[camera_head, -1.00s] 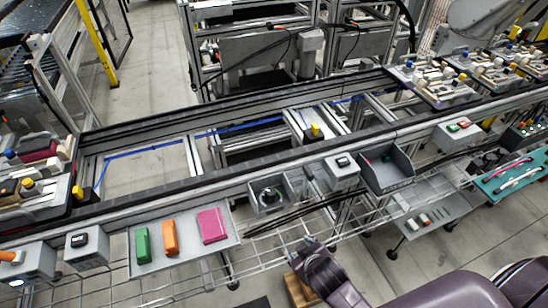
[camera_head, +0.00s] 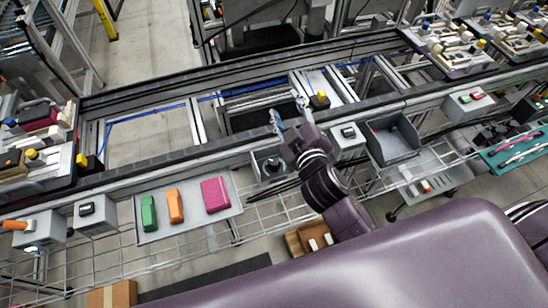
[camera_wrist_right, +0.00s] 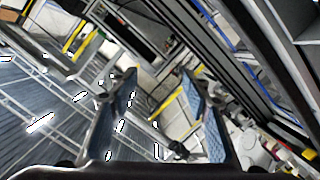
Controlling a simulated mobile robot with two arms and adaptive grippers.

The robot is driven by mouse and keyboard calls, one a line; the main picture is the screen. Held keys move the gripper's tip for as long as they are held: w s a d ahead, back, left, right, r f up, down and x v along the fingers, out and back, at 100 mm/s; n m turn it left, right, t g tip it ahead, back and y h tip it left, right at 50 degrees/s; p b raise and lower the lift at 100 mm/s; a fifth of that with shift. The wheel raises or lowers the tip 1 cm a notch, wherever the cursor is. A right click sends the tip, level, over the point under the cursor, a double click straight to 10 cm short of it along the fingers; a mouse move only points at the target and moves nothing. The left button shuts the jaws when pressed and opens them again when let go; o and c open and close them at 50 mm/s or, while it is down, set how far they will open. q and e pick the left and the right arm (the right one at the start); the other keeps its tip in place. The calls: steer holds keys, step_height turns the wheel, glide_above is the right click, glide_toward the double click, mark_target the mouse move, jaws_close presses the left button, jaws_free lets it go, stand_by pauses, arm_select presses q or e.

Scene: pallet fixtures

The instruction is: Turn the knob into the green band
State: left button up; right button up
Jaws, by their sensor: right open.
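A grey box with a round dark knob (camera_head: 273,165) sits at the front of the rail, just right of the tray of coloured blocks. My right arm partly covers its right side, and I cannot make out a green band on it. My right gripper (camera_head: 288,108) is open and empty, with its fingers spread above the rail, beyond the knob box in the picture. It also shows in the right wrist view (camera_wrist_right: 160,85), with nothing between its fingers. My left gripper is not in view.
A grey tray (camera_head: 150,237) holds green, orange and pink blocks. A small box with a black switch (camera_head: 347,132) and a grey bin (camera_head: 410,152) stand right of my right arm. Another switch box (camera_head: 96,222) is at the left. Pallets with parts sit on the rail.

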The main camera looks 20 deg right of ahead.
steer(key=w+a+r+n+t+y, duration=0.3)
steer(key=a+r+n+y, duration=0.8)
steer(key=a+r+n, duration=0.25)
steer(key=s+a+f+n+g+y, duration=0.2)
steer(key=s+a+n+g+y, duration=0.15)
steer(key=a+n+g, duration=0.35)
steer(key=s+a+f+n+g+y, duration=0.2)
steer(key=s+a+n+g+y, duration=0.15)
steer(key=a+n+g, duration=0.4)
steer(key=n+g+h+p, duration=0.1)
steer(key=n+g+h, duration=0.55)
steer(key=h, duration=1.05)
glide_above(274, 161)
step_height(274, 161, down, 20)
steer(key=shift+r+n+t, duration=0.2)
steer(key=shift+n+t, duration=0.65)
steer(key=shift+t, duration=0.15)
steer(key=shift+f, duration=0.3)
step_height(274, 161, down, 6)
steer(key=shift+p, duration=1.1)
steer(key=shift+f, duration=0.5)
